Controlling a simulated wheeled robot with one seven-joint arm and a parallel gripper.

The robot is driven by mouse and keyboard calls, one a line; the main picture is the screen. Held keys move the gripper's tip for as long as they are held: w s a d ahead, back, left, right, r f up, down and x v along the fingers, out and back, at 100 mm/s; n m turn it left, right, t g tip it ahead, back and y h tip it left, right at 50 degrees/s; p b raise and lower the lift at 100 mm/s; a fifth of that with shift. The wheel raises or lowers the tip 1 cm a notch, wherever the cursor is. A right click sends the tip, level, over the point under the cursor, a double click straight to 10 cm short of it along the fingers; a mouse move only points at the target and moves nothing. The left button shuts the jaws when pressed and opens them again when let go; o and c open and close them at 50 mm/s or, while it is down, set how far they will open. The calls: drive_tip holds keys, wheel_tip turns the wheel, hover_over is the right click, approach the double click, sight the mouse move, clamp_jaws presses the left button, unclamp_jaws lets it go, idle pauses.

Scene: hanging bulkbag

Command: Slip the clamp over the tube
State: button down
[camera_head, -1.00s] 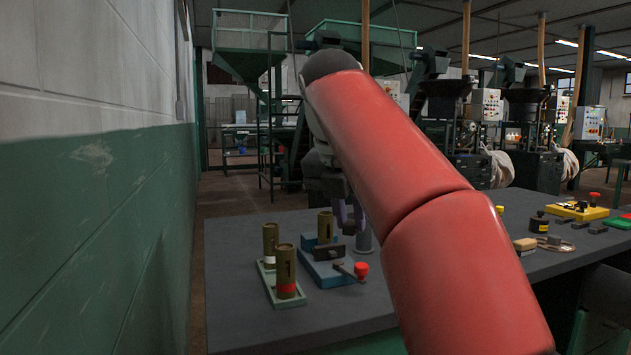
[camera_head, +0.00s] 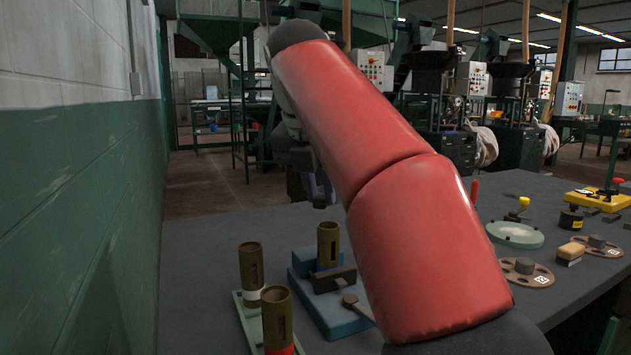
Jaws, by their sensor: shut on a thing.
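A brown tube (camera_head: 328,246) stands upright in a blue fixture (camera_head: 338,310) with a dark clamping bar and a lever (camera_head: 352,302), partly covered by my red arm. Two similar brown tubes stand in a pale tray (camera_head: 246,322): one with a white band (camera_head: 251,268) and one with a red band (camera_head: 278,318). My gripper (camera_head: 316,188) is above and beyond the fixture tube, apart from it, and mostly hidden by my arm. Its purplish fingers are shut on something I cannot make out. I cannot identify the clamp in view.
The grey bench (camera_head: 222,222) is clear at the back left. To the right are a pale green disc (camera_head: 515,235), brown round plates (camera_head: 526,272), a dark pot (camera_head: 571,218) and a yellow tray (camera_head: 598,200). A wall (camera_head: 85,200) runs along the left.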

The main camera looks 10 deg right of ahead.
sight(319, 203)
drive_tip(key=shift+s+f, duration=0.15)
drive_tip(key=shift+f, duration=0.7)
drive_tip(key=shift+f+b, duration=1)
drive_tip(key=shift+f, duration=0.15)
drive_tip(key=shift+p, duration=0.3)
drive_tip(key=shift+f+b, duration=0.75)
drive_tip(key=shift+f, duration=0.8)
idle(0.3)
drive_tip(key=c, duration=1.3)
unclamp_jaws()
drive_tip(key=shift+o, duration=0.2)
